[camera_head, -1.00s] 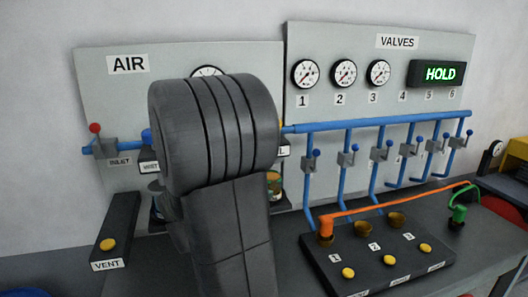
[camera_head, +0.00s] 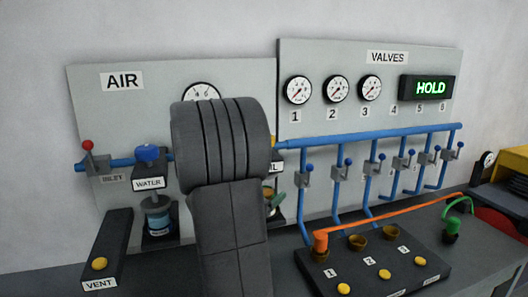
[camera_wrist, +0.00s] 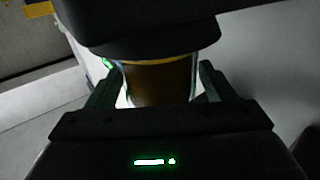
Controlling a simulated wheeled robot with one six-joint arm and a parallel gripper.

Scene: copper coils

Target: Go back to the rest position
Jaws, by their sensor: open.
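My gripper (camera_wrist: 158,82) is open in the wrist view, with one finger on each side of a brown, clear-walled bowl (camera_wrist: 158,78) under a dark round cap. I cannot tell whether the fingers touch it. In the head view my own arm fills the middle and hides the gripper. The oil unit (camera_head: 274,166) is mostly covered by the arm, with only part of its label and some greenish and brown parts below showing at the arm's right edge.
The water unit (camera_head: 148,180) and the vent block (camera_head: 110,245) stand left of my arm. To the right are the blue valve pipes (camera_head: 370,138), a HOLD display (camera_head: 431,88), and a black block (camera_head: 365,268) with an orange hose (camera_head: 400,219) running to a green connector (camera_head: 451,229).

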